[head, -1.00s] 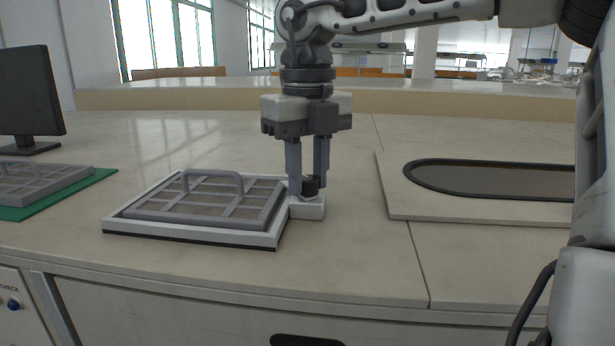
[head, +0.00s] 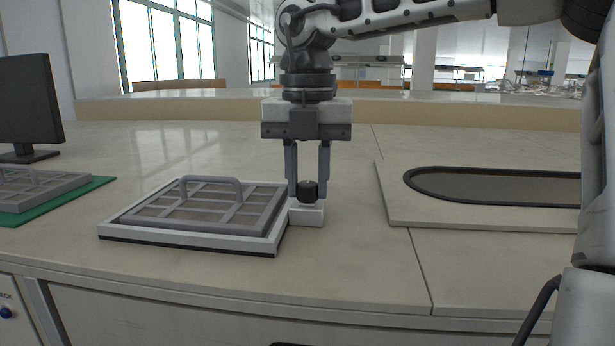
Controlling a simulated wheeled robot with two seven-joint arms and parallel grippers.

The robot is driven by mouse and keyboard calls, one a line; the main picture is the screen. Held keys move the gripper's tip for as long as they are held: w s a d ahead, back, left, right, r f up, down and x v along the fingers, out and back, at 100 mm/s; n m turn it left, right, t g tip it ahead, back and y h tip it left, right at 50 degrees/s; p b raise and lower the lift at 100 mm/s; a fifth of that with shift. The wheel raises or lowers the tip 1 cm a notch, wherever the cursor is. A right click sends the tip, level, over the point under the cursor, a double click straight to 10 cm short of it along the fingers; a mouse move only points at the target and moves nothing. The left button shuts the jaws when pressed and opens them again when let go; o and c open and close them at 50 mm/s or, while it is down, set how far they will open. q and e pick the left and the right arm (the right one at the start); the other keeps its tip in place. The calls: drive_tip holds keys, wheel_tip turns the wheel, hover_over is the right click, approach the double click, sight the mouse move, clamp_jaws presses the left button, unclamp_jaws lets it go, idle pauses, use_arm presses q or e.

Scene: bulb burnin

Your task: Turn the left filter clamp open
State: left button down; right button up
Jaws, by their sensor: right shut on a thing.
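A grey filter panel with a handle (head: 212,190) lies in a white frame (head: 150,232) on the bench. A black clamp knob (head: 308,191) sits on a small white block (head: 306,215) at the frame's right side. My right gripper (head: 308,193) points straight down over the block, with one finger on each side of the black knob, shut on it. Which of the task's clamps this is, I cannot tell. No other clamp shows clearly. My left gripper is not in view.
A second grey filter panel (head: 45,190) lies on a green mat (head: 98,184) at the left, near a black monitor (head: 28,100). At the right is a pale slab (head: 395,205) with a dark, black-rimmed oval (head: 490,187). The bench between is clear.

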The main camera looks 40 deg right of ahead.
sight(308, 183)
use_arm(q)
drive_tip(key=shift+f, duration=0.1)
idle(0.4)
use_arm(e)
drive_tip(key=o, duration=1)
drive_tip(key=shift+r, duration=0.1)
use_arm(q)
drive_tip(key=p, duration=0.1)
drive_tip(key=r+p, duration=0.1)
drive_tip(key=p, duration=0.1)
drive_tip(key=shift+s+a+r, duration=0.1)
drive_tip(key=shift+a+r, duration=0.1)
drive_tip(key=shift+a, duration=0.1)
use_arm(e)
wheel_tip(308, 183, up, 16)
drive_tip(key=shift+f, duration=0.1)
